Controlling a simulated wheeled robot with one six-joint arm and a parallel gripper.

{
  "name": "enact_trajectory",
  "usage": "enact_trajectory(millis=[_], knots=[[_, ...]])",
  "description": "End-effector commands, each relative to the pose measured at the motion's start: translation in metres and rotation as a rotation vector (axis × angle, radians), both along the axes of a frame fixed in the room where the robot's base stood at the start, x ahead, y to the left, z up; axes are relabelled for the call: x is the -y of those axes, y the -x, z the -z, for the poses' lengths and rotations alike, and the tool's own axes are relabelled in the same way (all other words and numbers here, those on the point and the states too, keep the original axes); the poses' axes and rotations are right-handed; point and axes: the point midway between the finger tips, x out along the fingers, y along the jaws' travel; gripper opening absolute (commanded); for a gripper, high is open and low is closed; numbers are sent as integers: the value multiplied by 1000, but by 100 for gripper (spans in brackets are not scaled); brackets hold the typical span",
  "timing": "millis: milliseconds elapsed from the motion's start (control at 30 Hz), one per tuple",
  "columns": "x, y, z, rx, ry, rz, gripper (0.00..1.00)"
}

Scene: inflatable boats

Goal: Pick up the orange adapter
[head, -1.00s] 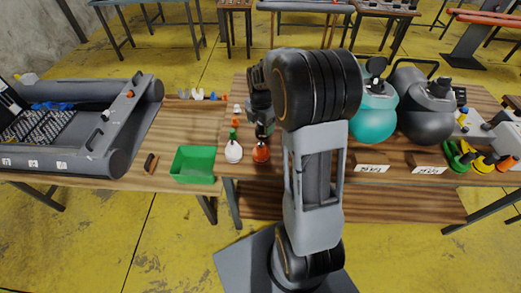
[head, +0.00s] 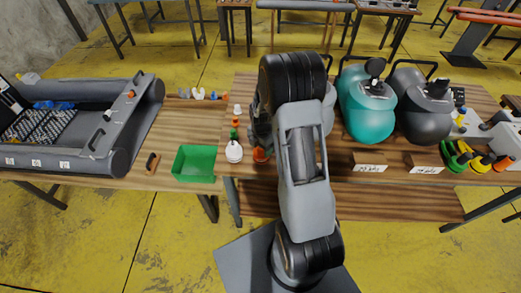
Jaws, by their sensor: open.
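Several small orange pieces show, and I cannot tell for sure which is the adapter. One small orange piece (head: 235,122) stands on the table between a small white piece (head: 238,108) and a green-topped white bottle (head: 233,153). My gripper (head: 257,142) is over the table by the orange bottle, just right of the small pieces. It is open, mostly hidden behind my arm, and nothing shows in it.
A green tray (head: 194,177) is at the front, left of the bottles. A grey inflatable boat (head: 120,150) fills the left table. Teal (head: 368,122) and dark (head: 424,120) tanks stand right of my arm. Small signed blocks (head: 369,161) line the front edge.

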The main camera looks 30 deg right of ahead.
Motion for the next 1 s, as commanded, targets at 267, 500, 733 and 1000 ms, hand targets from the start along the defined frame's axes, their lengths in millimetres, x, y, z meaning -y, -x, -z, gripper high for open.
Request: enact_trajectory(millis=[267,500,733,1000], knots=[[0,0,6,1,1,0,70],[0,0,6,1,1,0,53],[0,0,6,1,1,0,31],[0,0,6,1,1,0,15]])
